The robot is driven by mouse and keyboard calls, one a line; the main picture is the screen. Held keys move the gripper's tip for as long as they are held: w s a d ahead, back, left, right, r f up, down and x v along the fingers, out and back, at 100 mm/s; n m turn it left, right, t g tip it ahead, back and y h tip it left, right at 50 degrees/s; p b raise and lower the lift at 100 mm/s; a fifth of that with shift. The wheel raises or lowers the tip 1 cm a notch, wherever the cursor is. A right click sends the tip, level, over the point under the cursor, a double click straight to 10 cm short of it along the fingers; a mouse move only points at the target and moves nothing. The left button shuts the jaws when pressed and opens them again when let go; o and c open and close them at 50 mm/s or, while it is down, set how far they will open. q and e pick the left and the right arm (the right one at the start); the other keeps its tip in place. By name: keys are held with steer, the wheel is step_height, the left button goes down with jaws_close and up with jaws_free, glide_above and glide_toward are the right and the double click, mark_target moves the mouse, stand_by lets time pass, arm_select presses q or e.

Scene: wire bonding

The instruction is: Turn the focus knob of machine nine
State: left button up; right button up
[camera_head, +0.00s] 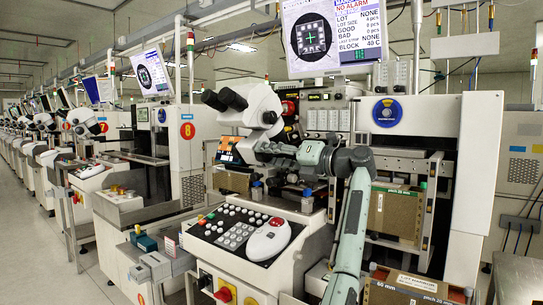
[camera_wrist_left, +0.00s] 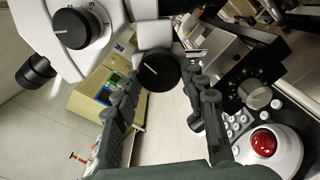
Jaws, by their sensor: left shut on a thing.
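The machine in front of me has a white microscope (camera_head: 258,108) with black eyepieces; no number nine can be read on it. My left gripper (camera_head: 272,150) is at the microscope's lower right side, and its fingers partly hide what they hold. In the left wrist view the black round focus knob (camera_wrist_left: 158,72), with a white line on its face, sits between the two fingertips of my left gripper (camera_wrist_left: 163,83). The fingers are shut on its sides. A second black knob (camera_wrist_left: 70,28), with numbers around it, is at the upper left, apart from the fingers. My right gripper is not in view.
A key panel (camera_head: 238,232) with a white trackball (camera_head: 268,238) lies below the gripper. A monitor (camera_head: 330,38) hangs above. A brown magazine (camera_head: 397,212) stands to the right of my arm. Machine 8 (camera_head: 187,130) stands to the left, with an aisle beyond.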

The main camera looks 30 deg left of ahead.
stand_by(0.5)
arm_select(q)
steer(key=o, duration=1.2)
steer(key=shift+c, duration=0.2)
steer(key=shift+d, duration=0.15)
steer(key=s+d, duration=0.1)
steer(key=d, duration=1)
steer(key=shift+d, duration=0.4)
